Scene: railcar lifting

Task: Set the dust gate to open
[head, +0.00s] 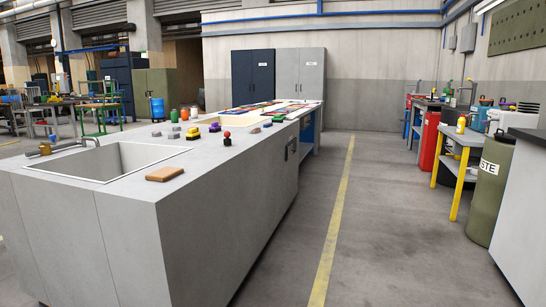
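I cannot pick out the dust gate for sure in the head view. My gripper and arm do not show in this view. A long grey counter (228,200) fills the left and middle, with a dark handle (291,148) on its aisle side.
The counter top holds a sink (115,160), a brown block (165,174), a red-and-black knob-like item (227,138) and several small items. A yellow floor line (335,220) runs along the clear aisle. An olive bin (490,190) and yellow-legged stand (462,175) edge the right. Cabinets (278,78) stand behind.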

